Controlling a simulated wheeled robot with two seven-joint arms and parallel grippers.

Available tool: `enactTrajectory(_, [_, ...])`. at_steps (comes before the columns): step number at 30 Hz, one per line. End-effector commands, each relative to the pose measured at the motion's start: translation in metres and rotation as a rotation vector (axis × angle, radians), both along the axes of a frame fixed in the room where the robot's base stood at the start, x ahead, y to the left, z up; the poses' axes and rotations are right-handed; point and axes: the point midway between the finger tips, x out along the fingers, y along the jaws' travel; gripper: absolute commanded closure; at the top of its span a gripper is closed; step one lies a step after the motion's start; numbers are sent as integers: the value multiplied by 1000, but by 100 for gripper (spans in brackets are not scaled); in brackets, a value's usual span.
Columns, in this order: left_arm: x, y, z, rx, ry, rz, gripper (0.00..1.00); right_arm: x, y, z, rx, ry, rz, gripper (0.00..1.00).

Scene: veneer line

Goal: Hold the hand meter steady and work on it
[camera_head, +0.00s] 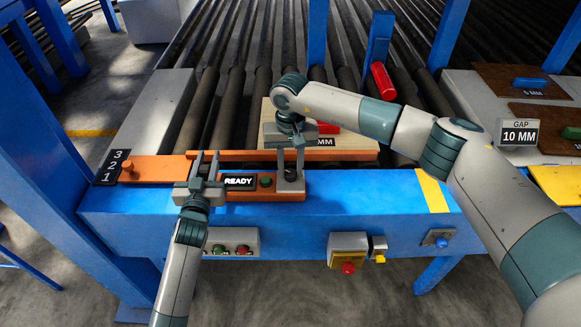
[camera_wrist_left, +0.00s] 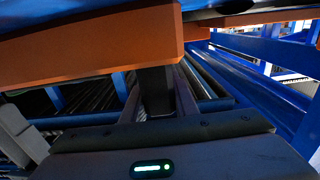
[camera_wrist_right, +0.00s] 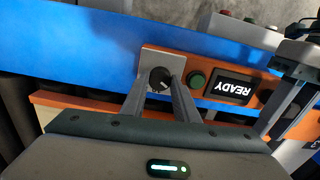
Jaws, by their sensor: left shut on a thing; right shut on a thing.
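The hand meter is an orange box (camera_head: 260,195) near the blue front beam, with a lit display (camera_head: 238,181) reading READY, a green button (camera_head: 265,181) and a dark round knob (camera_wrist_right: 160,79) on a grey plate. My left gripper (camera_head: 207,160) is at the meter's left end, shut on a dark grey part (camera_wrist_left: 157,90) of it; the exact grip is partly hidden. My right gripper (camera_head: 290,168) comes down from above and is shut on the knob. The display also shows in the right wrist view (camera_wrist_right: 233,88).
A light wood board (camera_head: 268,112) lies behind the orange rail (camera_head: 345,156). A 1-2-3 scale (camera_head: 112,167) is at left. Buttons (camera_head: 232,249) and a red-knobbed yellow box (camera_head: 347,250) are on the beam's front. A GAP 10 MM sign (camera_head: 518,135) stands right.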

Motion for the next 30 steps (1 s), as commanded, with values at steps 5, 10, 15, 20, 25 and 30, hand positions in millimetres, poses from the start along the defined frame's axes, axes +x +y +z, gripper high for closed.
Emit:
enactTrajectory(5, [0,1,-3,0,6,1,100,0,0,0,1,0,-27,95])
enactTrajectory(10, [0,1,-3,0,6,1,100,0,0,0,1,1,-92,95])
enactTrajectory(15, [0,1,-3,0,6,1,100,0,0,1,0,-1,-199,95])
enactTrajectory(20, [0,1,-3,0,6,1,100,0,1,1,1,0,-332,95])
enactTrajectory(25, [0,0,-3,0,6,1,100,0,1,1,1,0,-493,95])
enactTrajectory(30, [0,0,-3,0,6,1,100,0,1,1,3,0,-654,95])
